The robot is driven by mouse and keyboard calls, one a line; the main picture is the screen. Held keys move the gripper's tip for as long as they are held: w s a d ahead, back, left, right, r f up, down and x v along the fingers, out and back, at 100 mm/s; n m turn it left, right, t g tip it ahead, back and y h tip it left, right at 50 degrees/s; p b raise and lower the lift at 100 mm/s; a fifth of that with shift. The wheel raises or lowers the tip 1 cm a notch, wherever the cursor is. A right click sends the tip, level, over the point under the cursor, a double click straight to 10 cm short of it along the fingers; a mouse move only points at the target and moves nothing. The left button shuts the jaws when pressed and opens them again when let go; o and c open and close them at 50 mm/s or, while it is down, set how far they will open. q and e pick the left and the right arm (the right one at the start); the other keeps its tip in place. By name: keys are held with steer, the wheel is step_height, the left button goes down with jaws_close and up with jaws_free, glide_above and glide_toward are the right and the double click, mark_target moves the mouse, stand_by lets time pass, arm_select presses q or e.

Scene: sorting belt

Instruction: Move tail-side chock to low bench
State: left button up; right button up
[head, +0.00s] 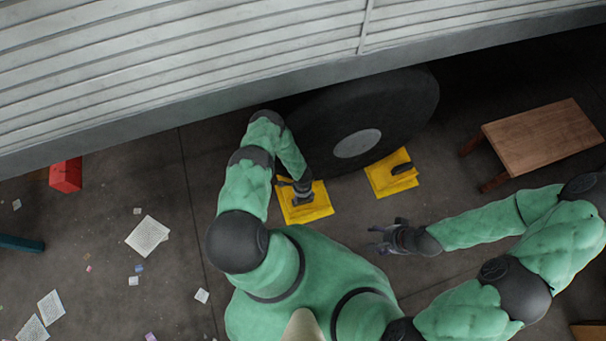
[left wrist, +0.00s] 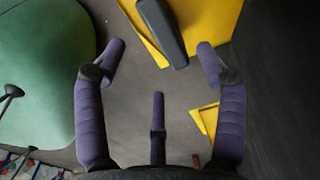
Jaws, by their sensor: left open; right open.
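Two yellow chocks with dark handles lie on the floor by the big black wheel: a left chock (head: 319,207) and a right chock (head: 379,184). The low bench (head: 543,138) is a brown wooden one at the right. My left gripper (head: 300,188) is over the left chock and partly hides it. In the left wrist view its fingers (left wrist: 160,62) are spread, with a dark handle (left wrist: 163,30) on yellow at the top, not enclosed. Another yellow piece (left wrist: 204,118) shows beside the right finger. My right gripper (head: 376,239) is open and empty above the floor, below the right chock.
The wheel (head: 400,105) stands just behind the chocks, under a large grey ribbed body (head: 180,60). A red box (head: 66,175), a teal item (head: 20,243) and scattered papers (head: 148,236) lie at the left. The floor between the right chock and the bench is clear.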

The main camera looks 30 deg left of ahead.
mark_target(302, 199)
arm_select(q)
step_height(302, 199, down, 9)
steer(key=b, duration=0.3)
steer(key=shift+r+b, duration=0.1)
steer(key=shift+b, duration=0.2)
